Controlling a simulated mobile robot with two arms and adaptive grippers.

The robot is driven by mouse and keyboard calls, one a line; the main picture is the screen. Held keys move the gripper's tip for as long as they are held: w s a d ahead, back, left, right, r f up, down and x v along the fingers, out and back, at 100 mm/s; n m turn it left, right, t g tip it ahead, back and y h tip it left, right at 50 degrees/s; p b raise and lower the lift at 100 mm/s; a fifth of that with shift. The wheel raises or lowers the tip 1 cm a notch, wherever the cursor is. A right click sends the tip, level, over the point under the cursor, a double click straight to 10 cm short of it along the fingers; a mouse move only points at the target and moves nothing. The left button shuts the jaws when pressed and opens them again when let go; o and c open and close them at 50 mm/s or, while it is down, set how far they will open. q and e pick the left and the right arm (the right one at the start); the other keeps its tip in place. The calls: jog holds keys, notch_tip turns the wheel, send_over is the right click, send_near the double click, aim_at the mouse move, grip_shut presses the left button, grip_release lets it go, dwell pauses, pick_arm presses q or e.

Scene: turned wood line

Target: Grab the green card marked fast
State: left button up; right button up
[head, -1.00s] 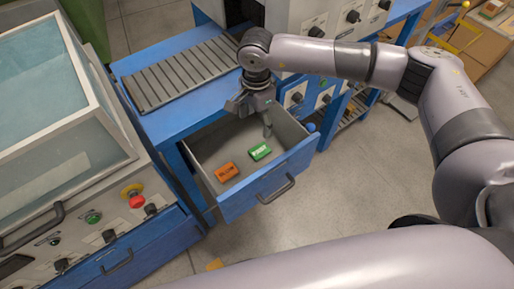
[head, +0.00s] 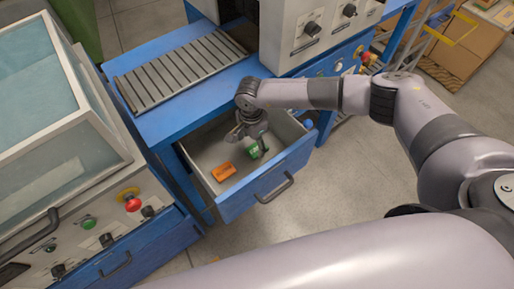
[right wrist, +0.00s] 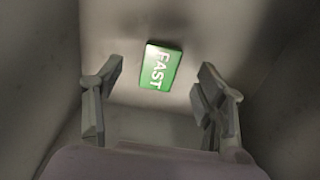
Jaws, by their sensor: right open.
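The green card (right wrist: 160,67) marked FAST lies on the floor of the open drawer, and in the right wrist view it shows between and beyond my fingers. In the head view the green card (head: 253,151) is partly hidden by my right gripper (head: 250,143). My right gripper (right wrist: 160,93) is open and empty, pointing down into the drawer above the card. An orange card (head: 223,171) lies in the drawer to the left of the green one. My left gripper is not in view.
The blue drawer (head: 262,196) is pulled out, with walls around the cards. A blue table with a slatted roller bed (head: 180,75) stands behind it. A machine with a glass cover (head: 65,90) is at the left. Clear floor lies to the right.

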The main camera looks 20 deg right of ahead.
aim_at(251, 153)
jog(key=shift+w+a+f+p, duration=0.15)
jog(key=shift+f+p, duration=0.1)
jog(key=shift+f, duration=1.05)
jog(key=shift+s+a+f+p, duration=0.1)
jog(key=shift+a+f+p, duration=0.1)
jog(key=shift+f, duration=1.1)
jog(key=shift+c, duration=0.5)
jog(key=c, duration=0.9)
